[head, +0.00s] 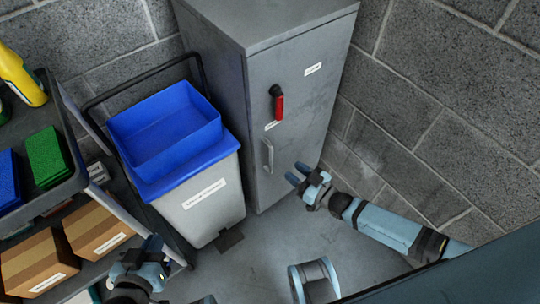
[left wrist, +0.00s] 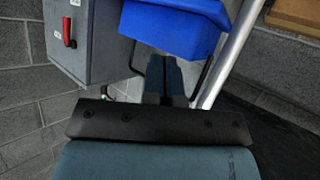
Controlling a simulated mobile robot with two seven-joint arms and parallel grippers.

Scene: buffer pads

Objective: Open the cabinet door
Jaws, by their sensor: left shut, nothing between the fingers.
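The tall grey cabinet (head: 225,55) stands against the block wall, and its door (head: 310,110) is closed. The door carries a red-handled lever (head: 279,106) hanging down and, below it, a pale vertical bar handle (head: 267,156). The cabinet also shows in the left wrist view (left wrist: 85,50), tilted. My right gripper (head: 297,173) is open and empty, to the right of the bar handle and apart from it. My left gripper (head: 152,246) is shut and empty at the lower left, away from the cabinet; its fingers show in the left wrist view (left wrist: 164,82).
A grey bin (head: 214,205) with a blue tray top (head: 165,130) stands just left of the cabinet. Floor before the cabinet is clear.

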